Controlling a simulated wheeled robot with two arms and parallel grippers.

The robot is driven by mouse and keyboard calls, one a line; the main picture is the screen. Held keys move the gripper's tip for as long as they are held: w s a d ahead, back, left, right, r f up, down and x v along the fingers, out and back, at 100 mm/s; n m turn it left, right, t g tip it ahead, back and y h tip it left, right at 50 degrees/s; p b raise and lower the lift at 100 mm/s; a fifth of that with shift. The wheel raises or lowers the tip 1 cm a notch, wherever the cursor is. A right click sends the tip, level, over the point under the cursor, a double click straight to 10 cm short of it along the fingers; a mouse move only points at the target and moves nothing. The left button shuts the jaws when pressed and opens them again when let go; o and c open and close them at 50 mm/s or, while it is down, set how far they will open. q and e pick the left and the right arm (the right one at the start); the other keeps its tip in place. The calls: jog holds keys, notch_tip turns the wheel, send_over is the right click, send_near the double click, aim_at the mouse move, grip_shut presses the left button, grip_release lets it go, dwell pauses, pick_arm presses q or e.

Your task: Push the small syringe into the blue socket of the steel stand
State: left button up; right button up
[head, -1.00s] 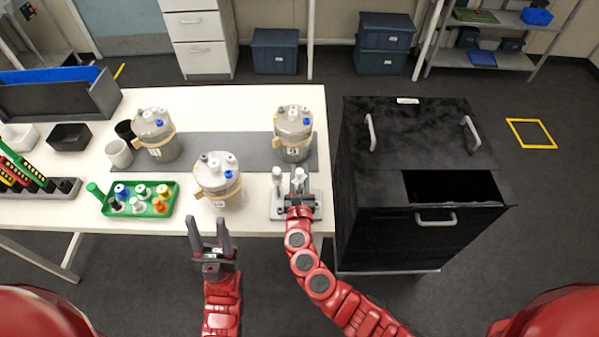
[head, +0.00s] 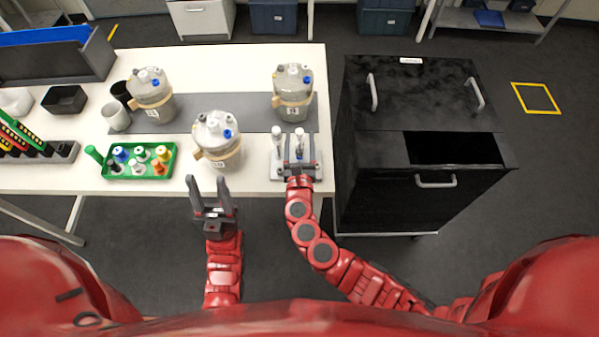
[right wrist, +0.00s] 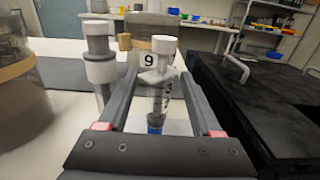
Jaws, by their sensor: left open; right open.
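The steel stand (head: 277,172) is at the table's front edge in the head view. The small syringe (right wrist: 160,82) stands upright there, with a white plunger top and a dark spiral on its barrel. Its lower end meets the blue socket (right wrist: 155,127); how deep it sits I cannot tell. My right gripper (head: 299,140) is open, with its fingers on both sides of the syringe and gaps visible. A thicker white-and-grey syringe (right wrist: 100,68) stands just left of the left finger. My left gripper (head: 207,182) is open and empty in front of the table edge.
Several lidded grey vessels stand on the table, the nearest (head: 217,140) left of the stand. A green tray (head: 150,171) of small bottles is further left. A black cabinet (head: 385,190) with an open-topped drawer stands right of the table, across a narrow gap.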

jog(key=s+b, duration=0.4)
jog(key=s, duration=1)
jog(key=shift+s, duration=0.4)
